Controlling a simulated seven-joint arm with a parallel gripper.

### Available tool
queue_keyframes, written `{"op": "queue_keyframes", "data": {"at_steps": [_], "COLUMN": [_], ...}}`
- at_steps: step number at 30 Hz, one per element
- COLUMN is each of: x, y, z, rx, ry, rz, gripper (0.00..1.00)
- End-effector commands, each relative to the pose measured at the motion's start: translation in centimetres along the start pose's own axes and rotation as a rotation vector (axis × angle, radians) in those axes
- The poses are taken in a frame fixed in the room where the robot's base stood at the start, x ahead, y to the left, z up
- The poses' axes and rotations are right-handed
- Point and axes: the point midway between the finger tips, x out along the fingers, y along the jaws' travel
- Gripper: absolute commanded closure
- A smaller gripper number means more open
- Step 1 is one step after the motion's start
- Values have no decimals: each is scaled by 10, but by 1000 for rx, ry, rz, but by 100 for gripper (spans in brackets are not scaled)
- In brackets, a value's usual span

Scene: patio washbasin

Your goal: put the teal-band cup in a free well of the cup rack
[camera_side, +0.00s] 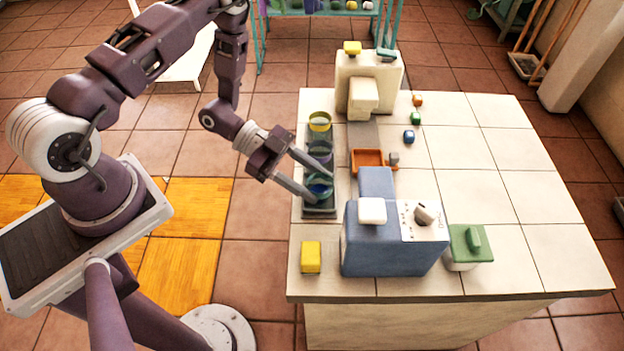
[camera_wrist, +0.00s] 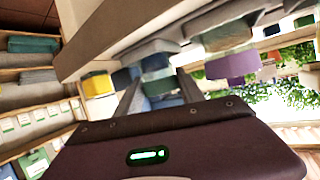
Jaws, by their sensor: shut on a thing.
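The cup rack (camera_side: 319,211) is a dark, narrow tray along the counter's left edge. The teal-band cup (camera_side: 319,188) is at its near end, between the fingers of my gripper (camera_side: 318,184), which is shut on it. I cannot tell whether the cup's base rests in the near well or sits just above it.
A blue machine (camera_side: 385,240) with a white knob stands close right of the rack's near end. A yellow block (camera_side: 311,257) lies in front. An orange tray (camera_side: 368,160), a cream dispenser (camera_side: 366,75) and a green box (camera_side: 466,248) are also on the counter. The counter's right side is mostly clear.

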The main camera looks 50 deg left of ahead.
Motion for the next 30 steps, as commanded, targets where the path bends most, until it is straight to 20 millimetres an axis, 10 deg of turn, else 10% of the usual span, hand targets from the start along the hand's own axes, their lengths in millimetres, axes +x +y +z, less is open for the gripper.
{"op": "queue_keyframes", "data": {"at_steps": [5, 6, 9, 20, 30], "x": [1, 1, 1, -3, -90], "y": [0, 0, 0, -1, -1], "z": [3, 3, 3, -1, 0], "rx": [-1, -1, -1, 0, -1], "ry": [0, 0, 0, 0, -2], "rz": [0, 0, 0, -2, -5], "gripper": [100, 51, 33, 33, 33]}}
